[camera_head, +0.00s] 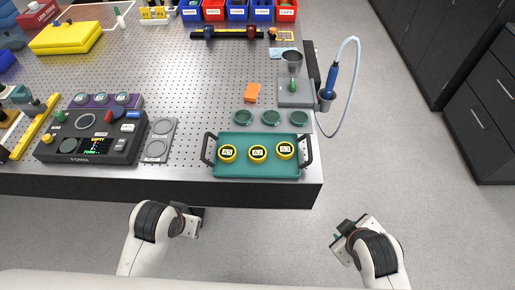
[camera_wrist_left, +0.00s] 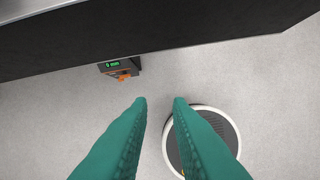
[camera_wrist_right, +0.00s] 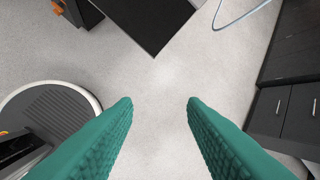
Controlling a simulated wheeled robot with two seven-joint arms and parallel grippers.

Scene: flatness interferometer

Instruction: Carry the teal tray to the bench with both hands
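The teal tray (camera_head: 257,170) lies on the perforated bench top (camera_head: 215,60) near its front right corner. It has a dark handle on its left (camera_head: 208,148) and one on its right (camera_head: 306,151). Three yellow-ringed pucks (camera_head: 258,154) with labels stand in it. My left gripper (camera_wrist_left: 159,100) is open and empty, below and in front of the bench edge, left of the tray in the head view. My right gripper (camera_wrist_right: 160,102) is open wider and empty, in front of the bench and right of the tray. In the head view the fingers are mostly hidden.
Three green round dishes (camera_head: 270,118) sit just behind the tray. A grey two-hole plate (camera_head: 159,140) and a dark control box (camera_head: 92,135) are to its left. A stand with a blue hose tool (camera_head: 331,82) is behind right. Dark cabinets (camera_head: 470,90) stand across the open floor.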

